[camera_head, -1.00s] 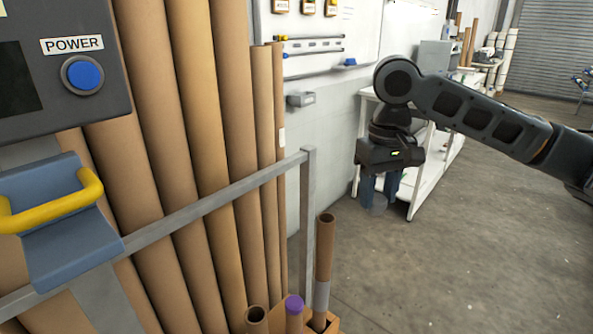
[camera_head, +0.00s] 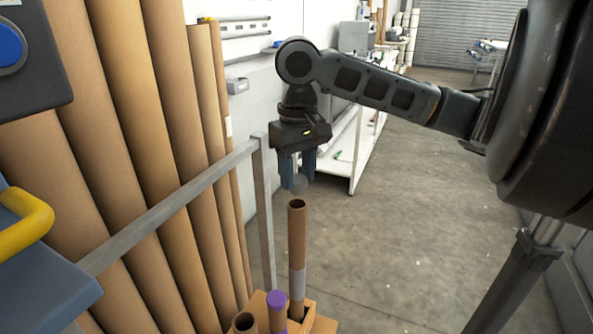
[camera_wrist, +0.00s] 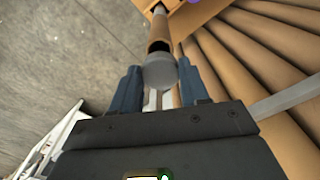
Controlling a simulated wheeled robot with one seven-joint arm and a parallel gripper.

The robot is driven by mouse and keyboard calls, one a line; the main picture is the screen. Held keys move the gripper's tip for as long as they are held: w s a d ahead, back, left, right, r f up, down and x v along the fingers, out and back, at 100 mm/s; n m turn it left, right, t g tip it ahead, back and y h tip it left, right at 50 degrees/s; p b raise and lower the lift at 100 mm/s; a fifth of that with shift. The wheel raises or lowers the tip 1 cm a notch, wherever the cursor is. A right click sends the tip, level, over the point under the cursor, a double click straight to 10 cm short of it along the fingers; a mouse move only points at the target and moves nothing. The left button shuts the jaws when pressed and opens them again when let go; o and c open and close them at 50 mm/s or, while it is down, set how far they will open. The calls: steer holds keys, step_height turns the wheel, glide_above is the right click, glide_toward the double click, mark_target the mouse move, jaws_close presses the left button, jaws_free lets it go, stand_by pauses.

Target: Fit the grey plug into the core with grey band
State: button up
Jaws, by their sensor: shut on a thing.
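The grey plug (camera_head: 299,184) is held between the blue fingers of my gripper (camera_head: 298,172), which points down. It also shows in the wrist view as a grey disc (camera_wrist: 160,71) between the fingertips (camera_wrist: 158,85). The core with grey band (camera_head: 297,240) is a tall brown tube standing upright in a cardboard box, with its open top just below the plug. In the head view a small gap shows between plug and core top. In the wrist view the plug covers part of the core (camera_wrist: 158,32).
The box (camera_head: 322,325) also holds a core with a purple plug (camera_head: 277,300) and an open core (camera_head: 245,323). A grey rail (camera_head: 190,205) and several tall leaning tubes (camera_head: 165,120) stand to the left. A white workbench (camera_head: 355,160) is behind. The floor at right is clear.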

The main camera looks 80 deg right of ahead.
steer(key=shift+f+b, duration=1.3)
steer(key=shift+f, duration=0.6)
steer(key=shift+f, duration=0.25)
steer(key=o, duration=1.1)
steer(key=shift+r, duration=0.15)
step_height(320, 180, up, 8)
steer(key=shift+f, duration=0.15)
